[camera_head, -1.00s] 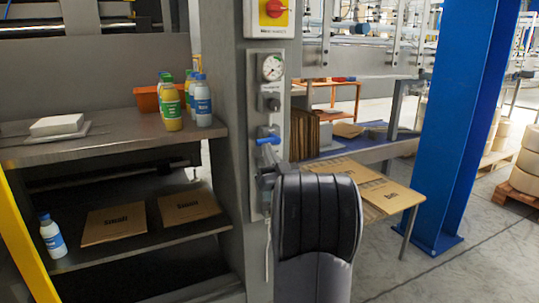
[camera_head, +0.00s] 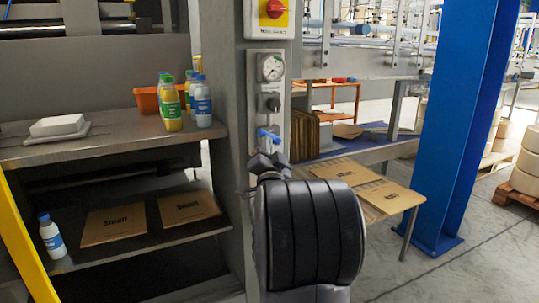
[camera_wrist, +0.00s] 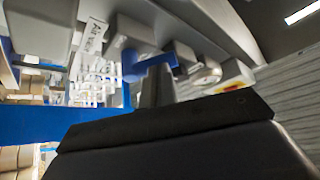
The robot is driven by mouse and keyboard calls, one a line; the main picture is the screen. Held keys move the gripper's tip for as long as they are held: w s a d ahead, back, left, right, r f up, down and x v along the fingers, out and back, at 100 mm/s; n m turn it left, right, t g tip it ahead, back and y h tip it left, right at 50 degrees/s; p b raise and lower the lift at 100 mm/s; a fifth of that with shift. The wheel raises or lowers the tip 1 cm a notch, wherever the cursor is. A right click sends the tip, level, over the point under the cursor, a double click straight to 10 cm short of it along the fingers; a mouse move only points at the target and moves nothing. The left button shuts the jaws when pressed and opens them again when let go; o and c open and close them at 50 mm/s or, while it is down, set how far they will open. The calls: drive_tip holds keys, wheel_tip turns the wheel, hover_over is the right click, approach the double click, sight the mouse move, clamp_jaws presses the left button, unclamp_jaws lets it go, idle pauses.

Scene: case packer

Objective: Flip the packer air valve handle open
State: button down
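The blue valve handle (camera_head: 268,135) sits on a grey panel on the machine post, below the pressure gauge and a dark knob. It slants slightly down to the right. My gripper (camera_head: 270,158) is just below it, with its fingers pointing up toward it. In the wrist view the blue handle (camera_wrist: 150,64) lies right at the tips of my gripper (camera_wrist: 157,72). The fingers look pressed together, with no clear gap. They are close to or touching the handle; I cannot tell which. My wrist hides the lower part of the panel.
A red rotary switch (camera_head: 273,8) on yellow is above the gauge (camera_head: 271,67). A shelf (camera_head: 100,150) with bottles stands left. A table with flat cartons (camera_head: 345,170) and a blue column (camera_head: 470,120) are right.

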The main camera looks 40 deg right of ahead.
drive_tip(key=r+m+g+p, duration=0.1)
drive_tip(key=m+g, duration=0.1)
drive_tip(key=m, duration=0.1)
drive_tip(key=d+r+m+g+p, duration=0.1)
drive_tip(key=m+g+p, duration=0.1)
drive_tip(key=m, duration=0.1)
drive_tip(key=r+m+g+p, duration=0.1)
drive_tip(key=m+g, duration=0.1)
drive_tip(key=m, duration=0.2)
drive_tip(key=shift+s+d+h+p, duration=0.15)
drive_tip(key=shift+d+h+p, duration=0.15)
drive_tip(key=shift+h, duration=0.1)
drive_tip(key=shift+f, duration=0.1)
